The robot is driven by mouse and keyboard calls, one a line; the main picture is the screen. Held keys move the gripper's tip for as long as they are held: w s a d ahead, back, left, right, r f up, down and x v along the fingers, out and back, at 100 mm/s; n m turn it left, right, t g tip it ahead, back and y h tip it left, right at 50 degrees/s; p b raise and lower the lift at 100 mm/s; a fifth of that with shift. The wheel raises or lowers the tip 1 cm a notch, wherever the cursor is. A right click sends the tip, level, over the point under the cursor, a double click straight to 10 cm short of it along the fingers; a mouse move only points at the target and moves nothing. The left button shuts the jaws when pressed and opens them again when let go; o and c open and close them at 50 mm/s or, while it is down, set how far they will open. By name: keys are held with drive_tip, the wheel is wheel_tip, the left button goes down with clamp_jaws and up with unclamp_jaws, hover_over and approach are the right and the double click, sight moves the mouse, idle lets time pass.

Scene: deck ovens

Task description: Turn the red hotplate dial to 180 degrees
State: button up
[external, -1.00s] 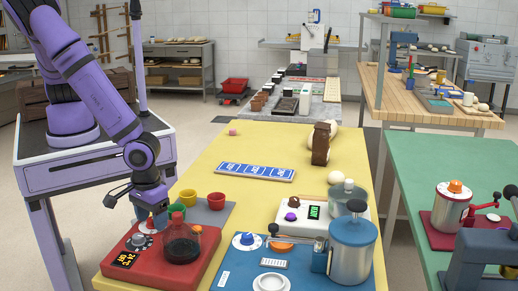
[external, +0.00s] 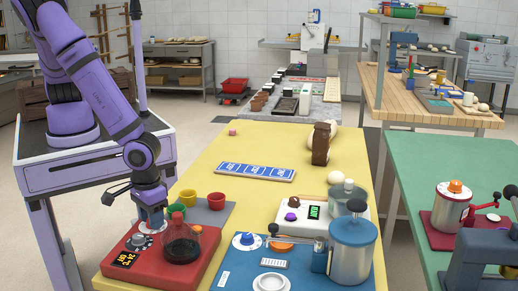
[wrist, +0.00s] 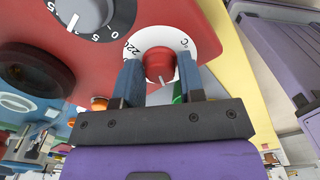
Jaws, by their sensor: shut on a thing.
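The red hotplate (external: 160,273) stands at the near left corner of the yellow table. Its red dial (wrist: 159,65) shows in the wrist view, ringed by a white scale with "220" and "°C" legible. A light pointer mark on the dial points toward the bottom of that view. My gripper (wrist: 159,78) is shut on the dial, with one blue finger on each side. The fingers cover part of the scale. In the external view, my gripper (external: 153,224) hides the dial at the hotplate's back edge.
A second, grey dial (wrist: 85,12) is close by on the hotplate. A flask of dark liquid (external: 181,245) stands on the hotplate, right of my gripper. Red and yellow cups (external: 216,201) stand behind it. A blue device (external: 226,268) is to the right.

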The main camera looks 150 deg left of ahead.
drive_tip(key=m, duration=1.2)
drive_tip(key=shift+m, duration=0.3)
idle(0.4)
drive_tip(key=o, duration=0.9)
wheel_tip(320, 180, up, 11)
drive_tip(key=shift+f, duration=0.1)
